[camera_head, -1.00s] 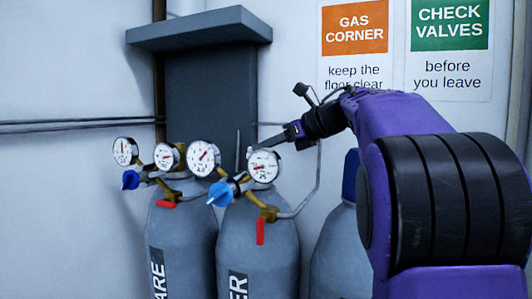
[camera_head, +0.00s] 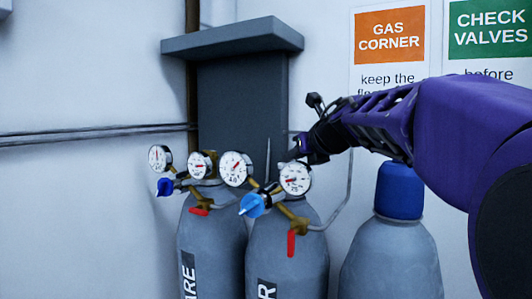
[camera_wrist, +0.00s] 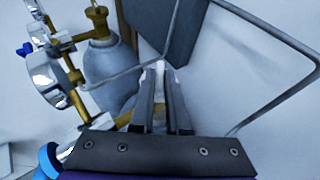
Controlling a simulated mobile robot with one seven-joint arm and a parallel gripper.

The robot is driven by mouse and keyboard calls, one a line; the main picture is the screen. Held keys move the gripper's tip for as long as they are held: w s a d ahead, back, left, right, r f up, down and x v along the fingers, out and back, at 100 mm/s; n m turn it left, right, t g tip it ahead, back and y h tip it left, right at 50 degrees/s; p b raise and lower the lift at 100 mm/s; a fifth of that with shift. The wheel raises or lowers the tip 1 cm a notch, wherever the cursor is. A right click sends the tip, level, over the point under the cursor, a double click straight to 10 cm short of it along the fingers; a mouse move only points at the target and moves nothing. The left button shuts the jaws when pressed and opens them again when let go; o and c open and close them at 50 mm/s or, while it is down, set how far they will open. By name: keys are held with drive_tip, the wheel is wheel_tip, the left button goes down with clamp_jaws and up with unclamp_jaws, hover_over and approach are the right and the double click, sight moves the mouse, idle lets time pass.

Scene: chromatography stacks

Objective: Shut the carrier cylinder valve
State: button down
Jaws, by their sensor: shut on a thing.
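The carrier cylinder (camera_head: 288,258) is the grey one whose label ends in R. Its brass regulator carries two round gauges, the right one (camera_head: 295,179) in front of my gripper, a blue knob (camera_head: 252,205) and a hanging red lever (camera_head: 291,243). My gripper (camera_head: 299,147) reaches in from the right, just above and behind that gauge. In the wrist view, my gripper (camera_wrist: 160,78) has its two dark fingers close together on a narrow pale piece (camera_wrist: 159,68). I cannot tell which part of the valve it is; the head view hides the contact.
A blue-capped cylinder (camera_head: 390,260) stands at right. A thin bent pipe (camera_head: 345,195) runs close beside my gripper. A dark grey panel (camera_head: 240,100) with a ledge is behind.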

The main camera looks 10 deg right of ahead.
drive_tip(key=c, duration=0.9)
unclamp_jaws()
drive_tip(key=shift+s, duration=0.1)
